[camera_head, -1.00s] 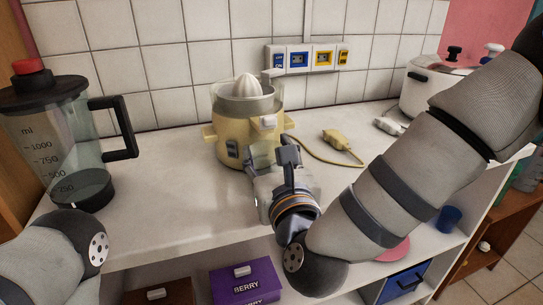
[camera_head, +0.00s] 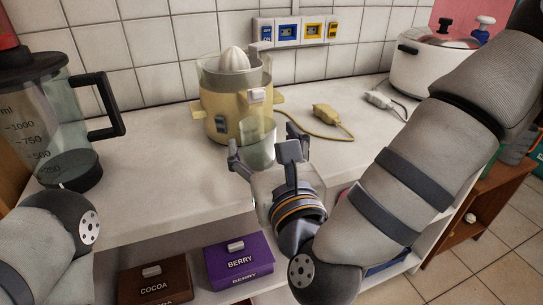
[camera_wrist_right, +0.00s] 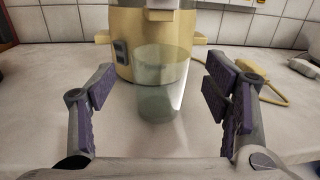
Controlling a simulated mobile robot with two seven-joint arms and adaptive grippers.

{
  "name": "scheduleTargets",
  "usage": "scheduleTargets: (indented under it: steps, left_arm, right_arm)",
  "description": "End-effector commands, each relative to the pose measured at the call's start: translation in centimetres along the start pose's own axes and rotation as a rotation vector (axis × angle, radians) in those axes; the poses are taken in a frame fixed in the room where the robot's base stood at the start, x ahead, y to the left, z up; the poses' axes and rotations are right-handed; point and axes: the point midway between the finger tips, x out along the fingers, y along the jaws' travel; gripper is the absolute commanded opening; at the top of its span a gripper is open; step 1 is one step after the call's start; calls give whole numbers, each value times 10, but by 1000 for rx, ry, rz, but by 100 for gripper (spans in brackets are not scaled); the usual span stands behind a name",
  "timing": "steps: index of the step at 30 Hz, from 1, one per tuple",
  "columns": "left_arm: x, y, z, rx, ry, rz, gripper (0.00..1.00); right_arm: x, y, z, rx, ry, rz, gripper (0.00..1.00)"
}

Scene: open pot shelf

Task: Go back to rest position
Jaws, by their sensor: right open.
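My right gripper (camera_head: 268,158) is open, with its fingers spread over the front of the white counter (camera_head: 150,190). In the right wrist view the two purple-padded fingers (camera_wrist_right: 165,105) stand wide apart with nothing between their pads. A clear greenish glass (camera_head: 258,146) stands on the counter just beyond the fingertips, in front of the yellow citrus juicer (camera_head: 222,112). The glass also shows in the right wrist view (camera_wrist_right: 158,85), apart from the fingers. Of my left arm only a rounded joint shows at the lower left; its gripper is outside the picture.
A blender jug (camera_head: 50,130) stands at the left, and a white pot (camera_head: 440,68) at the back right. Yellow and white plugs (camera_head: 333,119) lie right of the juicer. Below the counter are a purple berry box (camera_head: 240,262) and a brown cocoa box (camera_head: 155,283).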

Motion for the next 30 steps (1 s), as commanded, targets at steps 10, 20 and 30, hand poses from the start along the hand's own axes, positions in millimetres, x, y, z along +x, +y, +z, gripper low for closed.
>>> scheduleTargets:
  steps: [10,20,30]
  left_arm:
    - [0,0,0,0,0,0,56]
    - [-14,0,-5,-1,33,2,56]
    - [-47,1,-20,-2,120,6,56]
  right_arm:
    - [-69,0,0,1,2,1,71]
    - [-96,5,-95,-546,273,196,71]
    - [-331,-56,-303,-1756,523,1547,71]
